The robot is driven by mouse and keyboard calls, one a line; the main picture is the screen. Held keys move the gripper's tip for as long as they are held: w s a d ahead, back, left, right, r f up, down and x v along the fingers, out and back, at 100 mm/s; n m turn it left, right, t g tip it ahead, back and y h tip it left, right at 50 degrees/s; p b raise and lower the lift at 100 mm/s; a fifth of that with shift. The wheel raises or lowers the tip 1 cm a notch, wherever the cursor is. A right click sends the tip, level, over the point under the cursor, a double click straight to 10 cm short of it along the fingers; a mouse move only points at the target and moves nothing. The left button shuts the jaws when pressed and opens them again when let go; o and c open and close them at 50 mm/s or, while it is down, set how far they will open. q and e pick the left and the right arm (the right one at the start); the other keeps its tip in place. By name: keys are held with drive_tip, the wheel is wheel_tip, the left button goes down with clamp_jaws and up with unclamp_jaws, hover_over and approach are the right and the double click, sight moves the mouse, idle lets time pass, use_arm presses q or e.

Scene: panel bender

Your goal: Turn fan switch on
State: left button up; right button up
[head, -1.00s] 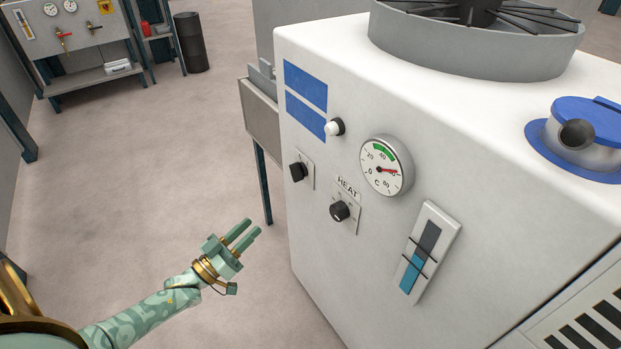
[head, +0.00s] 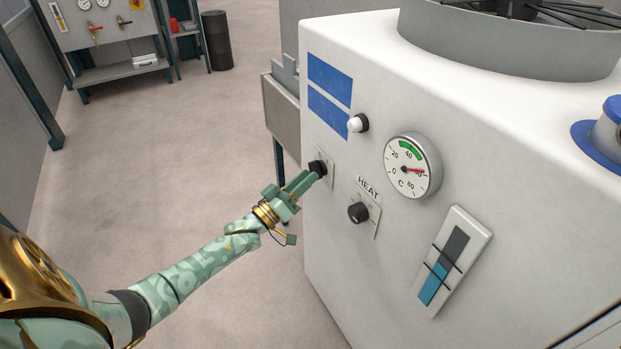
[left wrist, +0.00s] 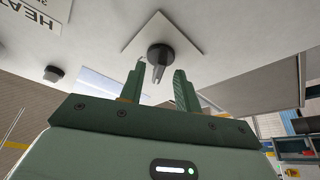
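A black rotary switch (head: 318,167) sits on a small square plate on the white machine's front, left of the HEAT knob. No fan label can be read on it. My left gripper (head: 311,177) is right at this switch in the head view. In the left wrist view, its two green fingers (left wrist: 160,88) are apart, with the switch (left wrist: 159,56) showing in the gap between them at the tip end. I cannot tell whether either finger touches it. My right gripper is not in view.
The machine front (head: 330,240) also carries a HEAT knob (head: 358,212), a white lamp or button (head: 356,123), a dial gauge (head: 413,166) and a blue level indicator (head: 452,262). A round fan housing (head: 500,45) stands on top. A grey side tray (head: 281,115) juts out left.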

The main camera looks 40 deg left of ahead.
use_arm(q)
drive_tip(key=shift+x, duration=0.8)
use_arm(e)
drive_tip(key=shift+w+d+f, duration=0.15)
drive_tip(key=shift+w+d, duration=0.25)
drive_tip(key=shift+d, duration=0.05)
use_arm(q)
clamp_jaws()
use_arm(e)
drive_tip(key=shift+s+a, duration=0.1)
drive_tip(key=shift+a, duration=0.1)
